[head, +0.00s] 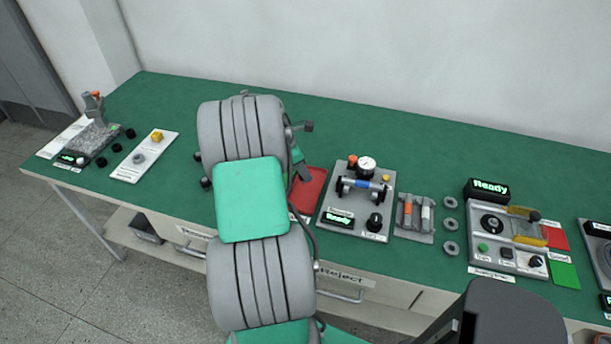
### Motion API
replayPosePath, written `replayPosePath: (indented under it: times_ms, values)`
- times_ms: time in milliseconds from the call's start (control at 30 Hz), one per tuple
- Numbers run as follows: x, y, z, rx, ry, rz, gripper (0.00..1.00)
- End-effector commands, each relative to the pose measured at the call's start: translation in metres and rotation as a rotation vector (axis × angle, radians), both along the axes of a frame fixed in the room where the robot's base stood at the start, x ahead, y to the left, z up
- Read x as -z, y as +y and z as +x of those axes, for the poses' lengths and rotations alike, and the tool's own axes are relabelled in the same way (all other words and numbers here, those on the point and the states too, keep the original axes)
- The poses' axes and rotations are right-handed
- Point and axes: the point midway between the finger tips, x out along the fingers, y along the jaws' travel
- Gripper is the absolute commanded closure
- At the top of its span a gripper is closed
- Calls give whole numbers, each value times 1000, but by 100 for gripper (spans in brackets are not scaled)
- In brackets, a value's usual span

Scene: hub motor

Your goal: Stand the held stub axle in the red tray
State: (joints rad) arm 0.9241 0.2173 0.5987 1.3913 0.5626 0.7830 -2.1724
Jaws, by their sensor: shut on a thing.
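The red tray (314,190) lies on the green bench, just right of my arm. My arm's large grey and green links cover its left part. A small grey end part of my gripper (303,169) shows past the arm at the tray's upper left edge. The rest of my gripper is hidden behind the arm. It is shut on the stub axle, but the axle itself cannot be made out. I cannot tell its tilt or whether it touches the tray.
Right of the tray stands a fixture plate (383,222) with a gauge and a blue-banded shaft. Beyond it are a grey holder (414,230) with small cylinders, grey rings (450,225) and a control station (507,262). The bench's back strip (400,150) is clear.

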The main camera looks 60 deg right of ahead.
Motion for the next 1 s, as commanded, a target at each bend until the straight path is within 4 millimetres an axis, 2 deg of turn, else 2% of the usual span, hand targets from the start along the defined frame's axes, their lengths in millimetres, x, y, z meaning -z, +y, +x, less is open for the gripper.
replayPosePath:
  times_ms: [167,333,667,700,933,1000]
  values:
    - [15,-13,-3,2,0,-1,100]
    - [41,-12,-2,1,1,0,100]
    - [47,-12,-2,1,-1,-2,100]
    - [47,-12,-2,1,0,-2,64]
    - [47,-12,-2,1,0,-2,45]
    - [47,-12,-2,1,0,-2,44]
